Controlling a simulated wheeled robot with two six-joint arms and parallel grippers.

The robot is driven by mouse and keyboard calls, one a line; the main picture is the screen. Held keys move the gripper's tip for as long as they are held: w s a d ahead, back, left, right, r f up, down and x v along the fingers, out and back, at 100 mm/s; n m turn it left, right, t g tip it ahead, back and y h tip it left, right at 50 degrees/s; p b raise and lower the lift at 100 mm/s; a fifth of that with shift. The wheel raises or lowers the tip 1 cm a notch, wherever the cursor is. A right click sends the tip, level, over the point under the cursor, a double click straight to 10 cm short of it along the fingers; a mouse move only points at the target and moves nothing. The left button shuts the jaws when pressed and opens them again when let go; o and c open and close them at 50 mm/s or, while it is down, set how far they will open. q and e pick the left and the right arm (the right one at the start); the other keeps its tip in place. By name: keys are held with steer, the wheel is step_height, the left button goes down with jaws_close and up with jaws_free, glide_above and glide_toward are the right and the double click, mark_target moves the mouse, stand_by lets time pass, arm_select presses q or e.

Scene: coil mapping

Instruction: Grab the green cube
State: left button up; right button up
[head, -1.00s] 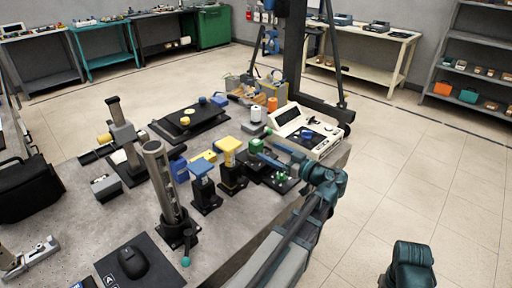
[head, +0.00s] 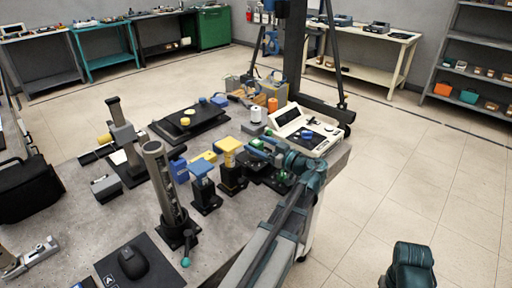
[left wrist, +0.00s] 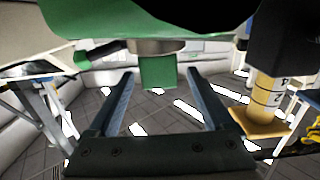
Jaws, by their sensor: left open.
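A small green piece, which looks like the green cube (head: 257,144), is beside the tips of my left gripper (head: 262,154), among the dark fixtures on the bench. The gripper partly hides that area. In the left wrist view a green block (left wrist: 158,72) hangs under a grey round part, between the tips of the two open fingers (left wrist: 160,80). Whether the fingers touch it I cannot tell. A large blurred green shape fills the top of that view. My right gripper does not show.
A yellow-topped stand (head: 229,146) and a blue-topped stand (head: 201,168) are left of the gripper. A white console (head: 291,120) is behind it. In the left wrist view a yellow post (left wrist: 264,92) stands close on the right. The floor to the right is clear.

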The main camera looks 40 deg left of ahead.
arm_select(q)
jaws_close()
stand_by(0.4)
